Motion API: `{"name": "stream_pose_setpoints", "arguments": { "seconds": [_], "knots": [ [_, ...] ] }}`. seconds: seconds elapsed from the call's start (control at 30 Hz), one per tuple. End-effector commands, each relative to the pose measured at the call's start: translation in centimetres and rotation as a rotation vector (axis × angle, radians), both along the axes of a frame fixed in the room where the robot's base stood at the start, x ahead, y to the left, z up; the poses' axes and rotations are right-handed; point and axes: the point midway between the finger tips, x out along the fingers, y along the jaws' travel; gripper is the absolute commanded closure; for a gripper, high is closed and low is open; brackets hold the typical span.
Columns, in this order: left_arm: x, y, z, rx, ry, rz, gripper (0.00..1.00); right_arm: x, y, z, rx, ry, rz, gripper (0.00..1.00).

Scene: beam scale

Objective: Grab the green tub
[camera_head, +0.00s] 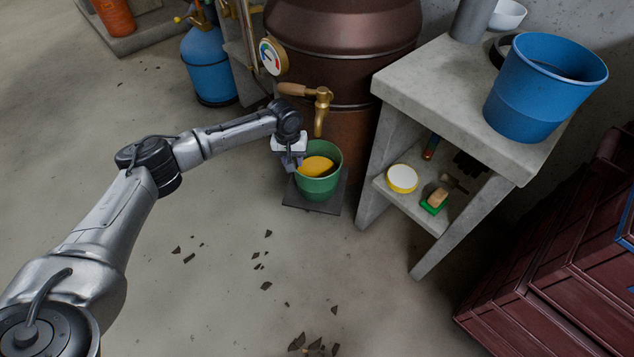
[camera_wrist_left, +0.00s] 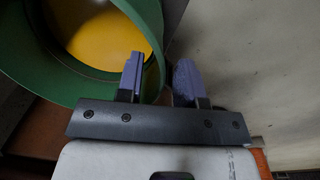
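The green tub (camera_head: 318,187) stands upright on a dark square plate (camera_head: 331,207) below a brass tap. Something yellow (camera_head: 315,166) lies inside it. My left gripper (camera_head: 291,161) is at the tub's left rim in the head view. In the left wrist view, the gripper (camera_wrist_left: 160,62) is open with its purple fingers on either side of the tub wall (camera_wrist_left: 155,35). One finger is inside the tub and the other outside, with visible gaps to the wall. My right gripper is not in view.
A brown vessel (camera_head: 340,70) with the brass tap (camera_head: 321,105) rises behind the tub. A concrete stand (camera_head: 440,95) with a blue bucket (camera_head: 535,95) is close on the right. Dark shards (camera_head: 265,285) lie on the otherwise open floor in front.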

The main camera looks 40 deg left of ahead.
Motion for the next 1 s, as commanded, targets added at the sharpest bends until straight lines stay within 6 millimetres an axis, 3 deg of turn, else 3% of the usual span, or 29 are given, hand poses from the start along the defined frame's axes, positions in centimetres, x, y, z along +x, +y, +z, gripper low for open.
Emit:
{"name": "stream_pose_setpoints", "arguments": {
  "seconds": [0.1, 0.37, 0.73, 1.0],
  "knots": [
    [0.07, -0.13, -1.87, -0.001, -0.001, -0.001, 0.66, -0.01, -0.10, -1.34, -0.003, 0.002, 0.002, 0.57],
    [0.09, -0.15, -2.00, -0.001, -0.001, 0.000, 0.66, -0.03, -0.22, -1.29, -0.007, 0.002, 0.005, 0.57],
    [0.08, -0.15, -2.02, -0.001, -0.001, -0.001, 0.99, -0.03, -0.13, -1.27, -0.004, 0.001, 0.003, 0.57],
    [0.07, -0.15, -2.03, -0.001, -0.001, 0.000, 1.00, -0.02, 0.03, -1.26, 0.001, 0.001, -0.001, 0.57]
  ]
}}
